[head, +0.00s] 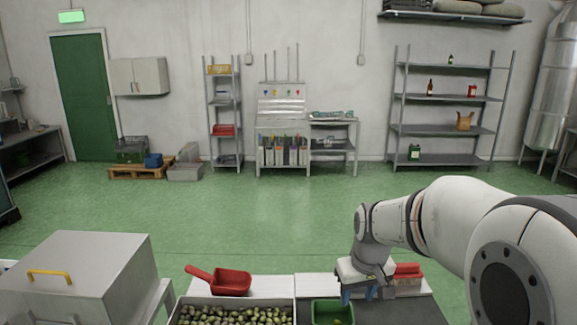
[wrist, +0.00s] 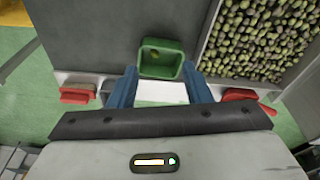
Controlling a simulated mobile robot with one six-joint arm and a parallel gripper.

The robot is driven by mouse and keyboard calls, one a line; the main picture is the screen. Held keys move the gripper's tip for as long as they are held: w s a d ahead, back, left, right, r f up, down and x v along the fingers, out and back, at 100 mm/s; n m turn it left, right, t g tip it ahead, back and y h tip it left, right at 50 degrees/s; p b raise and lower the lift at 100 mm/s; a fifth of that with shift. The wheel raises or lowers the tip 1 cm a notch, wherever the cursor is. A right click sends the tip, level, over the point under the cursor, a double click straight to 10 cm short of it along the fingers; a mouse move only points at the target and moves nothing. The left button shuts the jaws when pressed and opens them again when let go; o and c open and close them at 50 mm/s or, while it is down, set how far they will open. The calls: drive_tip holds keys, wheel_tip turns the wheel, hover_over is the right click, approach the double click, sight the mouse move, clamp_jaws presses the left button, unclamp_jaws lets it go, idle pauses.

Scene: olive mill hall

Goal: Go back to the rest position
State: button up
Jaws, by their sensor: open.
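My gripper (head: 360,294) is at the end of my arm at the lower right of the head view, above the work table. In the wrist view its two blue fingers (wrist: 161,88) are spread apart with nothing between them. A small green bin (head: 331,313) stands below and beside the gripper. In the wrist view the bin (wrist: 160,68) lies just past the fingertips, with one or a few olives in it. Whether the fingers touch the bin is hard to tell.
A wide crate of olives (wrist: 213,40) stands beside the bin. A red scoop (head: 231,281) lies behind it. A red-topped brush or block (head: 407,272) is close to my gripper on the right. A steel box with a yellow handle (head: 90,265) stands at left. The green floor (head: 250,215) beyond is clear.

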drive_tip(key=s+r+m+t, duration=0.1)
drive_tip(key=s+r+m, duration=0.1)
drive_tip(key=s, duration=1.6)
drive_tip(key=shift+r, duration=0.4)
